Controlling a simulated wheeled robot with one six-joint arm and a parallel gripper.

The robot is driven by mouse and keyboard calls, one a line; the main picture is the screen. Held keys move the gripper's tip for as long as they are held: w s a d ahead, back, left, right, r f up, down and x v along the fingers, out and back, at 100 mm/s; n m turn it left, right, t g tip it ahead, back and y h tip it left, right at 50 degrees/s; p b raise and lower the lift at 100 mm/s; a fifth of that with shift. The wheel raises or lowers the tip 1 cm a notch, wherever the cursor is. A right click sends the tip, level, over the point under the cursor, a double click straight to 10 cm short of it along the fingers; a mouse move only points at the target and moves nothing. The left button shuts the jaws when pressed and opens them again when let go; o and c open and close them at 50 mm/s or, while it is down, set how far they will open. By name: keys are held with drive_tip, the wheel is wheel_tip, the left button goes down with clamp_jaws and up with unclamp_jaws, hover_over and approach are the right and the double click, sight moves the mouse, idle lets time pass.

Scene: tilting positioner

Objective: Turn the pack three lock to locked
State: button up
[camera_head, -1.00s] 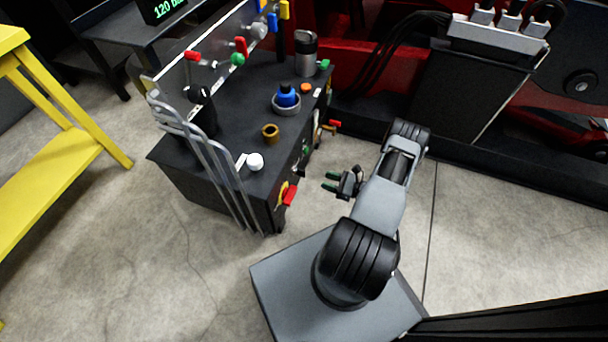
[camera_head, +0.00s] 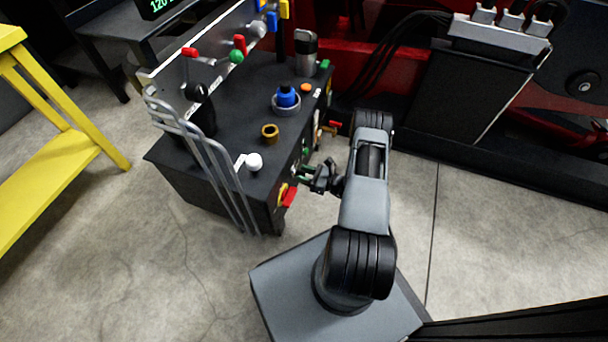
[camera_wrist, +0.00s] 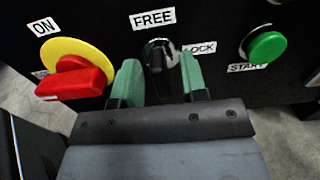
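The lock knob (camera_wrist: 157,56), small and black, sits on the dark front panel in the wrist view. A FREE label (camera_wrist: 153,18) is above it and a LOCK label (camera_wrist: 199,48) to its right. The knob's grip stands about upright, with a light mark at its top, towards FREE. My gripper (camera_wrist: 161,78) is open, its green fingertips left and right of the knob; I cannot tell whether they touch it. In the head view my gripper (camera_head: 308,174) is at the side of the black cabinet (camera_head: 222,167), and the arm hides part of that area.
A red handle (camera_wrist: 76,80) on a yellow disc, labelled ON, is close left of my gripper in the wrist view. A green START button (camera_wrist: 266,47) is to the right. Silver rails (camera_head: 213,160) and a yellow bench (camera_head: 62,165) stand at the left in the head view.

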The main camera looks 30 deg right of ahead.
drive_tip(key=shift+c, duration=0.3)
clamp_jaws()
drive_tip(key=shift+m, duration=0.3)
drive_tip(key=m+b, duration=0.1)
drive_tip(key=m, duration=0.3)
drive_tip(key=shift+d+m, duration=0.1)
drive_tip(key=shift+m, duration=0.2)
drive_tip(key=m, duration=0.4)
drive_tip(key=shift+w+f, duration=0.1)
drive_tip(key=m, duration=0.4)
drive_tip(key=shift+m+b, duration=0.3)
drive_tip(key=shift+m, duration=0.1)
drive_tip(key=shift+d+f+m, duration=0.1)
drive_tip(key=shift+m, duration=2.1)
